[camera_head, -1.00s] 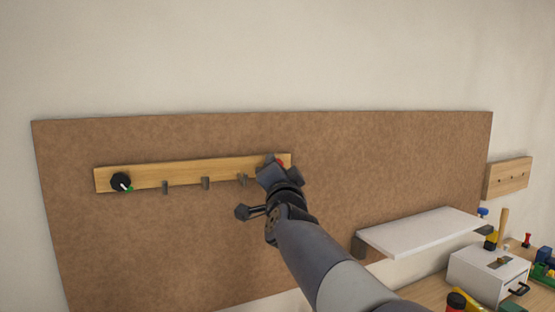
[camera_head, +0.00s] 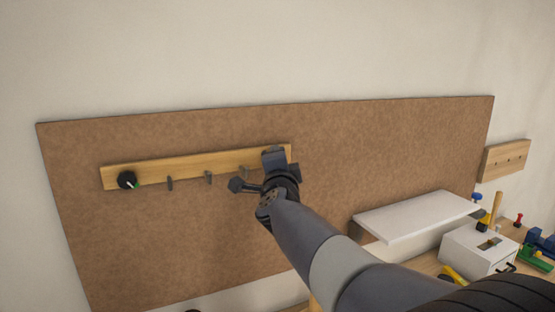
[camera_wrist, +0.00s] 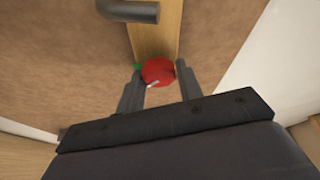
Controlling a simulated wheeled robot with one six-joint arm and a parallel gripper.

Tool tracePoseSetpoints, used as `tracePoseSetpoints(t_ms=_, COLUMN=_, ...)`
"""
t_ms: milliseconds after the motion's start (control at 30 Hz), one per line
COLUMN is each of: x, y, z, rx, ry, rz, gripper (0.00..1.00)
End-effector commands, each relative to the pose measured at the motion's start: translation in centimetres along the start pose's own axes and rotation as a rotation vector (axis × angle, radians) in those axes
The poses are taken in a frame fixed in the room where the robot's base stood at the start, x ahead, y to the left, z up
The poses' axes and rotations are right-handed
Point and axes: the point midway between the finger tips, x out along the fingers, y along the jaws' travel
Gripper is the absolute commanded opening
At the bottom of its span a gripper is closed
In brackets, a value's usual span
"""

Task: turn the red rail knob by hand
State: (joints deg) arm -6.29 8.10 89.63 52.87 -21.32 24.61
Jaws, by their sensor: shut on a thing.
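The red rail knob (camera_wrist: 158,73) is at the end of the wooden rail (camera_wrist: 155,38) in the wrist view. It has a white pointer line, and a green mark (camera_wrist: 137,67) shows beside it. My gripper (camera_wrist: 160,80) is shut on the knob, with one finger on each side. In the head view my gripper (camera_head: 275,158) is at the right end of the rail (camera_head: 200,166) and hides the red knob.
A black knob (camera_head: 127,180) with a white pointer is at the rail's left end. Several grey hooks (camera_head: 208,177) stick out between. A white shelf (camera_head: 415,215) juts out at the right, above a white box (camera_head: 478,250) and loose items on a bench.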

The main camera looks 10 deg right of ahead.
Motion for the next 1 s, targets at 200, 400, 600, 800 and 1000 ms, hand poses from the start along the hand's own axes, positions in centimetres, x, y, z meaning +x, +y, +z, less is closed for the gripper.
tracePoseSetpoints(t_ms=200, x=0.0, y=0.1, z=0.0, rx=0.000, ry=0.001, rz=0.001, gripper=0.12)
tracePoseSetpoints(t_ms=400, x=0.0, y=0.1, z=0.0, rx=-0.001, ry=0.001, rz=0.000, gripper=0.47)
tracePoseSetpoints(t_ms=600, x=0.0, y=0.0, z=0.0, rx=-0.001, ry=0.000, rz=0.000, gripper=0.55)
tracePoseSetpoints(t_ms=800, x=-0.2, y=0.0, z=0.0, rx=-0.001, ry=0.000, rz=-0.001, gripper=0.55)
tracePoseSetpoints(t_ms=1000, x=-2.3, y=0.0, z=0.0, rx=-0.001, ry=0.000, rz=-0.002, gripper=0.55)
